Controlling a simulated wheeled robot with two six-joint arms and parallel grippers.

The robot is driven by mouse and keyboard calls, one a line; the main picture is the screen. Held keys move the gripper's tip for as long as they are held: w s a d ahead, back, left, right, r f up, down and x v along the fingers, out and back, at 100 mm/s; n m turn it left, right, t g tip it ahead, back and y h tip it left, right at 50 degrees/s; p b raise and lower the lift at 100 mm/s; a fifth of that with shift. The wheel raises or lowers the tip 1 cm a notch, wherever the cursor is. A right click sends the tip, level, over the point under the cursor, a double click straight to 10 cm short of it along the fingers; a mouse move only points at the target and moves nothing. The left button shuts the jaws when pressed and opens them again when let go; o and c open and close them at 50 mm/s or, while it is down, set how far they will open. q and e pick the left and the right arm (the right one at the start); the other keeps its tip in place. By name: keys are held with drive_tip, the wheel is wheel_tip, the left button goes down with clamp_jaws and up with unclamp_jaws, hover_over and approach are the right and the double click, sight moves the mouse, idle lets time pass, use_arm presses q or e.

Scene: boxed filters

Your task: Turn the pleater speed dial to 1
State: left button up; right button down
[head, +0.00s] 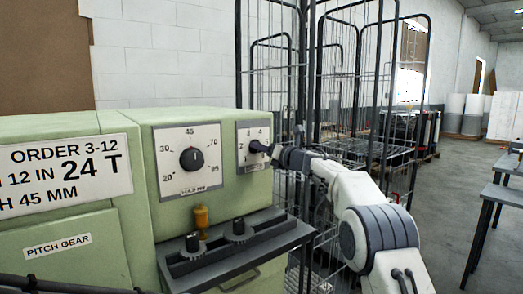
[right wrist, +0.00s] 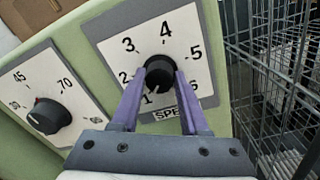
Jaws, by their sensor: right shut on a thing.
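The pleater speed dial (right wrist: 160,72) is a round black knob on a white plate (right wrist: 185,30) numbered 1 to 6, with part of the scale hidden by my fingers. A pale mark on the knob's lower left edge points toward the 1. My right gripper (right wrist: 159,80) is shut on the knob, one finger on each side. In the head view, my right gripper (head: 262,148) reaches the dial plate (head: 246,133) from the right and covers most of the knob. My left gripper is not in view.
A larger fold dial (head: 191,159) is left of the speed dial on the green machine (head: 145,130). Wire cage trolleys (head: 345,60) stand close on the right.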

drive_tip(key=shift+r, duration=0.25)
drive_tip(key=shift+c, duration=2.1)
unclamp_jaws()
drive_tip(key=shift+a+f, duration=0.1)
drive_tip(key=shift+a, duration=0.05)
drive_tip(key=shift+f, duration=0.1)
drive_tip(key=b+v, duration=0.5)
drive_tip(key=v, duration=0.5)
drive_tip(key=shift+d, duration=0.3)
drive_tip(key=shift+s, duration=0.1)
